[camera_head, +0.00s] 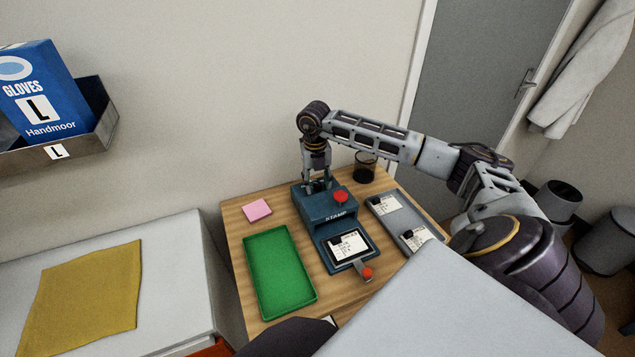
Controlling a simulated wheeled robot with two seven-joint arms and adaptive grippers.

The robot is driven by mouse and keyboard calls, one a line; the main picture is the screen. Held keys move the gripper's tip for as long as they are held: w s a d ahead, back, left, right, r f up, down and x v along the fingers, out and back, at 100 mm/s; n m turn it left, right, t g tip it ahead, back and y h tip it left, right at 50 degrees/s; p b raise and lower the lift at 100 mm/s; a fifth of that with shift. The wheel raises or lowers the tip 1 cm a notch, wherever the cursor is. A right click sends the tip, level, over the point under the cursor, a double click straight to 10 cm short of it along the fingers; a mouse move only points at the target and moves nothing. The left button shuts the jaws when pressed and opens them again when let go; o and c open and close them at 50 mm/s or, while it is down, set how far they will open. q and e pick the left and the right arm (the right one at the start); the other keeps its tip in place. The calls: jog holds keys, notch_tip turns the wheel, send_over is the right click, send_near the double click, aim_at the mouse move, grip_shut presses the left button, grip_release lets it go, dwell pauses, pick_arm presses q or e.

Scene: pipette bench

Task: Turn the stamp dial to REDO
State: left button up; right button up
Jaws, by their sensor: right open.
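The blue stamp machine (335,214) stands on the wooden table, its front marked STAMP. A red round knob (340,196) sits on its top at the right. My right gripper (318,187) points down over the left part of the machine's top, with its fingers open at or just above it. The dial is not clearly visible; the fingers may hide it, and I cannot read any REDO mark. I cannot tell whether the fingers touch anything. A labelled card (347,246) lies in the machine's front bed, with a red-tipped lever (366,272) in front. My left gripper is out of view.
A green tray (252,270) is left of the machine, and a grey tray (403,222) with labelled cards is right. A glove box (44,92) sits in a wall holder at left.

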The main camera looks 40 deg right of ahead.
jog(key=shift+c, duration=0.4)
grip_shut()
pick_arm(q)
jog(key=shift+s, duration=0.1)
pick_arm(e)
jog(key=shift+m, duration=0.8)
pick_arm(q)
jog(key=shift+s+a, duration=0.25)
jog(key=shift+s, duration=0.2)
